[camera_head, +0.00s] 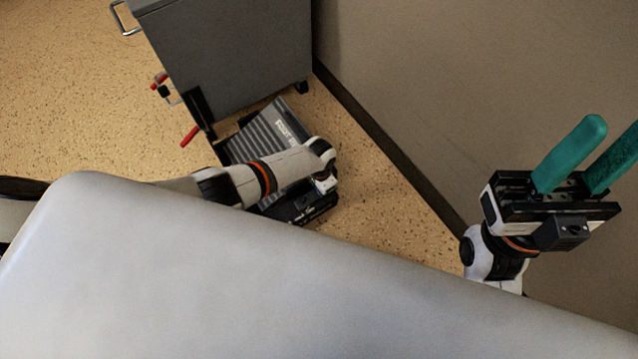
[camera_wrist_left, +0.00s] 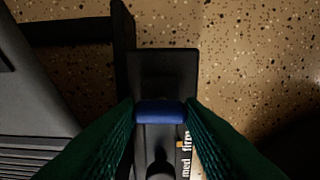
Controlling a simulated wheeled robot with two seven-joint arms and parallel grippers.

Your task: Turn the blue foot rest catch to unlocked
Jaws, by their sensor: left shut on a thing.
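The grey ribbed foot rest (camera_head: 262,136) lies on the floor beside a grey cabinet, its lettering partly covered by my left arm. In the left wrist view its ribbed edge (camera_wrist_left: 35,150) shows at the lower left. The blue catch (camera_wrist_left: 160,112) sits across a dark plate (camera_wrist_left: 163,65) beside it, with the words "med" and "firm" at its right. My left gripper (camera_wrist_left: 160,118) is shut on the blue catch, one green finger at each end. The catch is hidden in the head view. My right gripper (camera_head: 614,130) is open and empty, raised at the right.
The grey cabinet (camera_head: 225,50) stands just behind the foot rest. Red-tipped levers (camera_head: 189,136) stick out near its left corner. A wall with a dark skirting (camera_head: 385,145) runs along the right. Speckled floor (camera_head: 60,100) is clear at the left.

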